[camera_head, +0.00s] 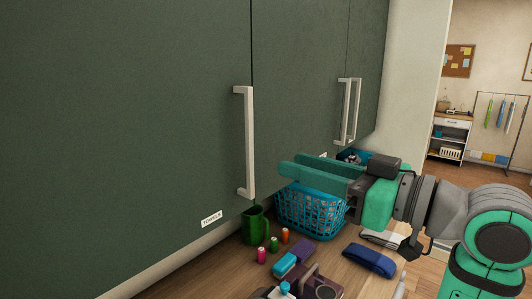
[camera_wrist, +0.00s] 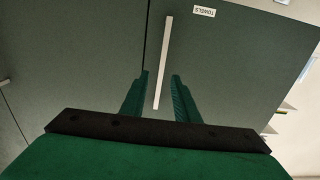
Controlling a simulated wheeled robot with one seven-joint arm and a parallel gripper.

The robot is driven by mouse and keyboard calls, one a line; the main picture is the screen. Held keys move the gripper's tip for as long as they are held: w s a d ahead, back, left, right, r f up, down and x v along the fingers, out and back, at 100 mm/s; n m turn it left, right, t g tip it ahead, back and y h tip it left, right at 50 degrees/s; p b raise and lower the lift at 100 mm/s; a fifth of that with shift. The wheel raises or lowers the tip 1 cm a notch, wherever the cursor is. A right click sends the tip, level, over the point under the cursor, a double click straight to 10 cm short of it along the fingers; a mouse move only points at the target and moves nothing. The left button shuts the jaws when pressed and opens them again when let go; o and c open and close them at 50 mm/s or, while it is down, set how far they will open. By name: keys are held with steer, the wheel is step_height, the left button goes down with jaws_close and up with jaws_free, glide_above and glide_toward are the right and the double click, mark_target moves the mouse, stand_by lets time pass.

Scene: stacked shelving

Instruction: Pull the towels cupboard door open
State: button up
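The towels cupboard door (camera_head: 130,120) is dark green and looks shut, with a white "TOWELS" label (camera_head: 212,218) low on it. Its pale upright bar handle (camera_head: 249,145) is near the door's right edge. In the wrist view the label (camera_wrist: 204,11) is at the top and the handle (camera_wrist: 163,60) runs down between the two fingers. My gripper (camera_head: 291,163) is open and empty, its teal fingers pointing left towards the handle. In the head view the fingertips appear right of the handle and apart from it.
Neighbouring cupboard handles (camera_head: 347,112) are further right. A doorway opens onto another room at far right.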

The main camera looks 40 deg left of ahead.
mark_target(252, 153)
steer(key=a, duration=0.9)
steer(key=shift+w, duration=0.1)
jaws_close()
